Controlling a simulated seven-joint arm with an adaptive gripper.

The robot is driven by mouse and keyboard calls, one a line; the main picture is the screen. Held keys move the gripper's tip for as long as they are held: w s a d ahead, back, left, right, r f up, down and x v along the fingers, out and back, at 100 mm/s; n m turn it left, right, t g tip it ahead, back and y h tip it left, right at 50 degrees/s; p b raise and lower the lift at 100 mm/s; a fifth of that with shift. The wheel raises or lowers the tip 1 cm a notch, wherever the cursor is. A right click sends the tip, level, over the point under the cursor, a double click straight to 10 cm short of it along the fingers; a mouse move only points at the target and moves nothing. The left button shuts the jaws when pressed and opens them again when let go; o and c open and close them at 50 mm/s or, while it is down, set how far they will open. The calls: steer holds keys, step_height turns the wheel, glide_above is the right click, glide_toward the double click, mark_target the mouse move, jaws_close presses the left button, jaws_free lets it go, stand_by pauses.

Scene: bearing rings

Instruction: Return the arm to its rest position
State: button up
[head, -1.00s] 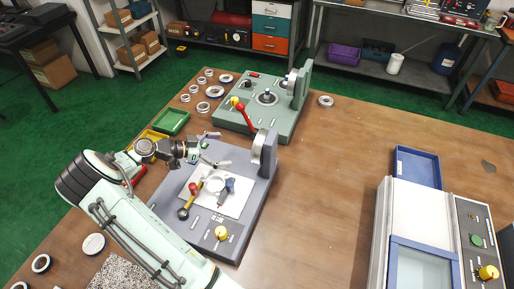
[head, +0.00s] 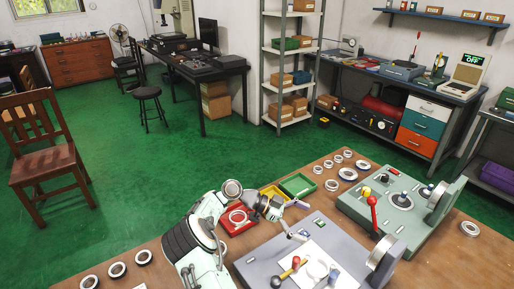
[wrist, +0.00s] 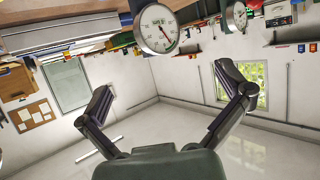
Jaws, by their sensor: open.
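My gripper (head: 299,220) is open and empty in the head view, its two fingers spread above the far-left corner of the grey fixture (head: 262,268). In the wrist view my gripper (wrist: 166,92) also shows wide apart fingers with nothing between them. The pale arm reaches up from the bottom of the head view. A round dial gauge (wrist: 158,28) shows beyond the fingertips in the wrist view, apart from them.
Red (head: 238,219), yellow (head: 273,196) and green (head: 298,184) trays lie left of and behind my gripper; the red one holds a ring. A green fixture (head: 380,225) stands right. Several loose rings (head: 348,174) lie behind, and others (head: 117,269) lie front left.

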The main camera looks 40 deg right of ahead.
steer(key=shift+r, duration=0.1)
step_height(320, 180, up, 9)
steer(key=a+t+y, duration=0.2)
steer(key=t, duration=0.2)
steer(key=s+a+r+n+t+y, duration=0.4)
steer(key=a+n+t, duration=0.2)
steer(key=a+n, duration=0.3)
steer(key=s+a+f+n+y, duration=0.2)
steer(key=s+a+n, duration=0.4)
steer(key=a+n, duration=0.3)
steer(key=s+a+f+n+y, duration=0.2)
steer(key=s+a+f+n, duration=0.3)
steer(key=a+n, duration=0.5)
steer(key=shift+s+n, duration=0.4)
steer(key=shift+s, duration=0.55)
